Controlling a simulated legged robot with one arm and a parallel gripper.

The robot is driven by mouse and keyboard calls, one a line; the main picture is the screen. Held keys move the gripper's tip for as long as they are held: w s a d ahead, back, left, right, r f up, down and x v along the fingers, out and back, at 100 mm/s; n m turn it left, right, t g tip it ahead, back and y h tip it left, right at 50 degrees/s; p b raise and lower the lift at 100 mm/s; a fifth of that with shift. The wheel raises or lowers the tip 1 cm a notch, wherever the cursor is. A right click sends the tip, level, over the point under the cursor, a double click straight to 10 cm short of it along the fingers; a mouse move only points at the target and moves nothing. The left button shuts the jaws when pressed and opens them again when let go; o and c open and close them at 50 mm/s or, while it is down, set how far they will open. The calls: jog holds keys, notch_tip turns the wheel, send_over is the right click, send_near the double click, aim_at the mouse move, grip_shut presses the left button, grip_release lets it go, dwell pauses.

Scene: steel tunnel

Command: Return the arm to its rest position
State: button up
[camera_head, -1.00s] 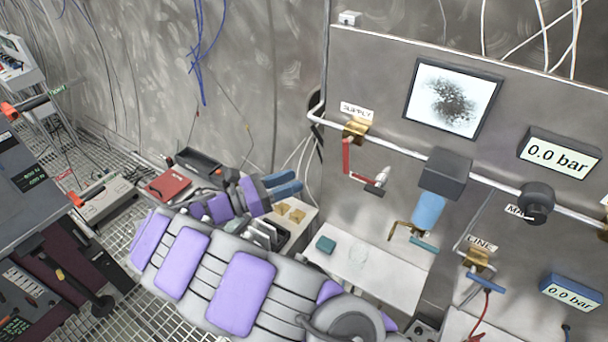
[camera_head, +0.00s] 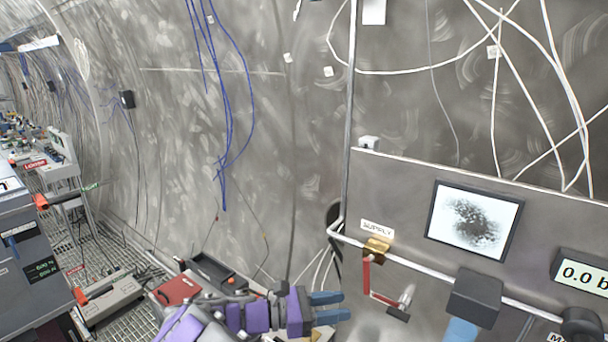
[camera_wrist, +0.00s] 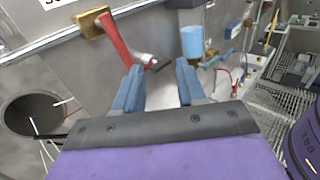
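My gripper (camera_head: 328,308) is at the bottom centre of the head view, at the end of my purple and grey arm. Its two blue fingers point right, toward the panel. In the wrist view my gripper (camera_wrist: 160,88) has its fingers spread apart with nothing between them.
A steel panel (camera_head: 400,190) with a red-handled supply valve (camera_head: 367,275), a pipe and a blue filter bowl (camera_head: 460,329) stands to the right. A red box (camera_head: 177,290) and a black tray (camera_head: 212,270) lie left of my gripper. Benches with instruments line the far left.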

jog(key=s+d+f+m+g+y+b, duration=0.3)
jog(key=s+d+m+g+y+b, duration=0.3)
jog(key=s+d+m, duration=0.8)
jog(key=s+a+f+m+y+b, duration=0.1)
jog(key=s+f+m+y, duration=0.1)
jog(key=s, duration=0.4)
jog(key=s+a+f+m+y+b, duration=0.1)
jog(key=s+a+f+m+y, duration=0.1)
jog(key=s+f+y, duration=0.2)
jog(key=s+a+f+m+t+y+b, duration=0.1)
jog(key=s+y, duration=0.4)
jog(key=s, duration=0.5)
notch_tip(320, 180, down, 3)
jog(key=shift+a+r+m+b, duration=0.2)
jog(key=shift+a+m+b, duration=0.25)
jog(key=shift+a, duration=0.3)
